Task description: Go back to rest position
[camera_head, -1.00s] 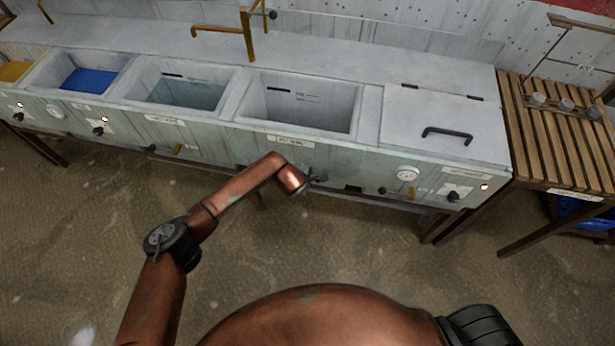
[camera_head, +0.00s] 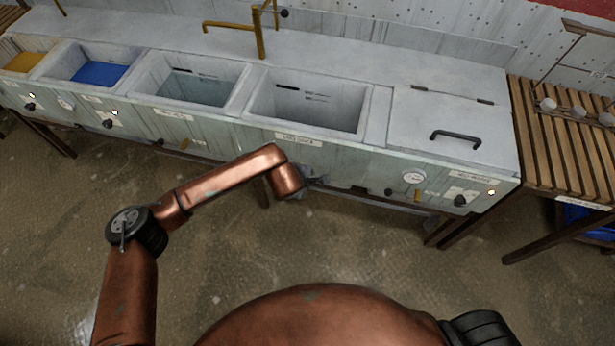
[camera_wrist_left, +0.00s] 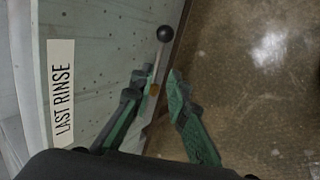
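My left arm comes in from the lower left in the head view. Its wrist ends in front of the sink unit's front panel (camera_head: 350,158), below the third basin from the left of the larger ones. My left gripper is mostly hidden behind the wrist there. In the left wrist view the left gripper (camera_wrist_left: 157,76) shows two green-and-black fingers with a gap between them and nothing held. Beside it are a "LAST RINSE" label (camera_wrist_left: 62,95) and a black ball knob (camera_wrist_left: 165,34). My right gripper is not in view.
The sink unit has a yellow basin (camera_head: 22,62), a blue basin (camera_head: 98,73), two grey basins and a closed lid with a black handle (camera_head: 455,138). A slatted wooden rack (camera_head: 562,140) stands at right. The floor (camera_head: 400,265) in front is clear.

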